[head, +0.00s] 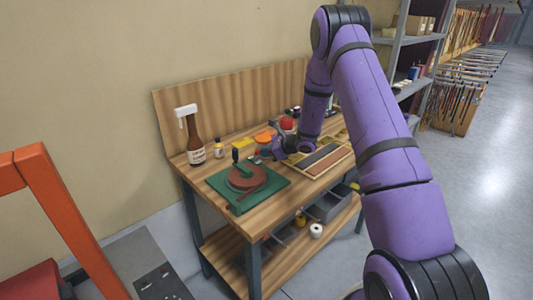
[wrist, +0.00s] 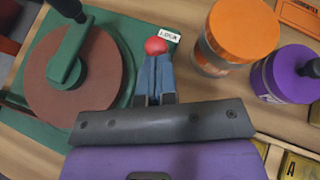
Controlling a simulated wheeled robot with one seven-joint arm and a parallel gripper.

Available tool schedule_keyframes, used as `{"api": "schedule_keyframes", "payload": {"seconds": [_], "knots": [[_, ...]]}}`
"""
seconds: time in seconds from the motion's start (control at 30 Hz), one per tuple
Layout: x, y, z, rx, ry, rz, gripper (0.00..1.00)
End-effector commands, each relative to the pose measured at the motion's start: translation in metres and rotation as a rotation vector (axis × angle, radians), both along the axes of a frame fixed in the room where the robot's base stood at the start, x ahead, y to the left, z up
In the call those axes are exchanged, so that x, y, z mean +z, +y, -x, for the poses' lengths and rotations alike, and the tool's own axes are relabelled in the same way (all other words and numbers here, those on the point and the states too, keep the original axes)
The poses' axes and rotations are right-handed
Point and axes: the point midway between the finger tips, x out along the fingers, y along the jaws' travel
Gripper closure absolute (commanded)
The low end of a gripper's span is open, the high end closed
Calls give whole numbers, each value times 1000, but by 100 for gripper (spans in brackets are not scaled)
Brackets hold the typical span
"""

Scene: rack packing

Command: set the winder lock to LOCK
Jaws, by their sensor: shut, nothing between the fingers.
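The winder has a green base (head: 222,192), a reddish-brown disc and a crank with a black handle; in the wrist view its disc (wrist: 50,88) is at left. The lock's red ball knob (wrist: 156,46) is right at my fingertips, beside a white label (wrist: 168,33) that appears to read LOCK. My gripper (wrist: 155,62) is shut, with nothing between its fingers. I cannot tell whether the fingertips touch the knob. The lever below the knob is hidden behind the fingers. In the head view my gripper (head: 262,152) is at the right of the winder.
An orange-lidded jar (wrist: 242,30) and a purple container (wrist: 290,72) stand close to the right of my gripper. A wooden back panel (head: 240,93) bounds the bench.

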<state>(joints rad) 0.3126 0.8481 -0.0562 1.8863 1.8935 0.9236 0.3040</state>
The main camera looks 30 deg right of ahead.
Motion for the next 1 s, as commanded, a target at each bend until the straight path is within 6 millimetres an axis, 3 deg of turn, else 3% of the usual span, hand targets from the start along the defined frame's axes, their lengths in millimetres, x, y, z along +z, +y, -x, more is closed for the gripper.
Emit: {"api": "schedule_keyframes", "payload": {"seconds": [0.67, 1.0], "knots": [[7, 2, -7, 1, 116, 34, 100], [14, 6, -18, 3, 270, 82, 100]]}}
